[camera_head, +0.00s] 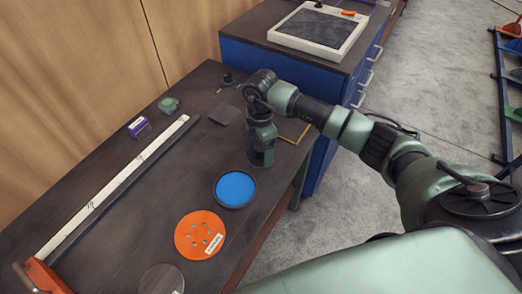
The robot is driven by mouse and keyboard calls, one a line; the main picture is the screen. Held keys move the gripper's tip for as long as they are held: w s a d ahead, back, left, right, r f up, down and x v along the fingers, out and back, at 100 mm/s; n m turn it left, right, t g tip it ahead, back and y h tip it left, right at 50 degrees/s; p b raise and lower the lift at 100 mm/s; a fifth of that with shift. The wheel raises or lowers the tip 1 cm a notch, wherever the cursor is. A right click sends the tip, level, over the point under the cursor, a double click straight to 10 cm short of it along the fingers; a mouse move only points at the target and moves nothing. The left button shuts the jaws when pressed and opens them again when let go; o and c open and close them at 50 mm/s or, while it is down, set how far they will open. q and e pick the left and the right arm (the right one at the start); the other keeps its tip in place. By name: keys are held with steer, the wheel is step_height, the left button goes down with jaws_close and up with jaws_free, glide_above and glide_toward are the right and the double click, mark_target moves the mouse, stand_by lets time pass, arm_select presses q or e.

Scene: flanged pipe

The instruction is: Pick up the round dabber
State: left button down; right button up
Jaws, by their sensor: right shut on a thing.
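My right gripper (261,160) points down low over the dark workbench (110,215), behind the blue round pad. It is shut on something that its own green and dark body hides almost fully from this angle. I take this to be the round dabber, but its shape cannot be made out. I cannot tell whether it touches the bench. The blue round pad (235,188) lies in a dark shallow tin in front of the gripper. My left gripper is not in view.
An orange disc (200,236) with holes lies at the front. A long pale straightedge (120,185) lies along the left. A purple box (139,127), a green roll (168,104) and a small dark object (227,79) sit farther back. A blue cabinet (270,62) stands beyond.

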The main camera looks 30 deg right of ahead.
steer(key=shift+r, duration=0.1)
step_height(320, 180, up, 20)
steer(key=b, duration=0.2)
steer(key=shift+b, duration=0.3)
